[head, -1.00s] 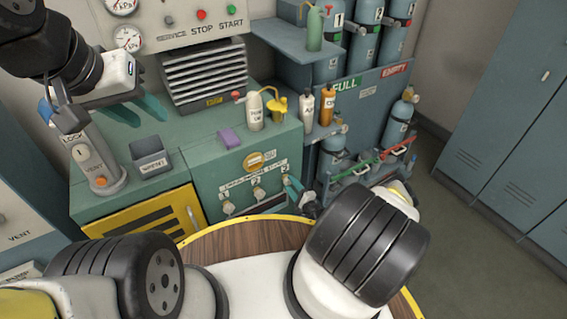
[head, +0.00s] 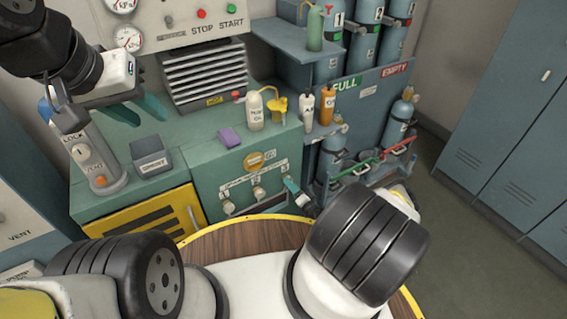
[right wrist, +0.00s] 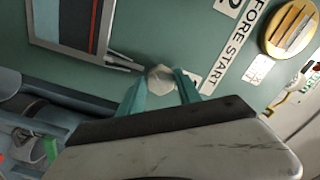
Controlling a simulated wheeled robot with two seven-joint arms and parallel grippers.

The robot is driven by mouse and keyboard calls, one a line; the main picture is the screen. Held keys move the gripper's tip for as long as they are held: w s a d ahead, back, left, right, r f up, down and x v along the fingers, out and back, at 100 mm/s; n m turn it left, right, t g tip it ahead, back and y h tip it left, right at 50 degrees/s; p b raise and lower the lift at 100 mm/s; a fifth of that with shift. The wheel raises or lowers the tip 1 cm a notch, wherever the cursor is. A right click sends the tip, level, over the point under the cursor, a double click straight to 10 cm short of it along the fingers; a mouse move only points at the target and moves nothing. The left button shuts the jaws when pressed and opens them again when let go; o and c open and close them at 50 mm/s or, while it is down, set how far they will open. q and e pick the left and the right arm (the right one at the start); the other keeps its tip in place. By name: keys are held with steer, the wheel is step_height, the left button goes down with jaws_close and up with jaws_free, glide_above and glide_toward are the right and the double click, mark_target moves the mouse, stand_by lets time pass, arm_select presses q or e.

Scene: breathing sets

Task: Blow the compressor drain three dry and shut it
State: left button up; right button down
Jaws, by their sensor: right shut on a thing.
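The green compressor cabinet (head: 205,168) has a row of drain knobs low on its front. Drain one (head: 228,206) and drain two (head: 258,192) are in plain view. My right gripper (head: 289,182) is at the right end of the row, over drain three. In the right wrist view its teal fingers are shut on the pale faceted drain three knob (right wrist: 160,77). The number label beside it is partly hidden by a finger. My left gripper (head: 138,110) is open and empty above the left counter.
A purple sponge (head: 230,138), a white oil bottle (head: 254,112) and a yellow can (head: 279,108) stand on the cabinet top. A grey box (head: 151,155) is on the left counter. The gas cylinder rack (head: 365,120) stands close right of my right gripper.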

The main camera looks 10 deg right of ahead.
steer(key=shift+f+n, duration=0.1)
steer(key=shift+n, duration=1)
steer(key=c, duration=0.8)
jaws_free()
steer(key=shift+c, duration=0.2)
steer(key=shift+s, duration=0.15)
steer(key=v, duration=0.7)
steer(key=shift+s+d, duration=0.15)
steer(key=shift+s, duration=0.1)
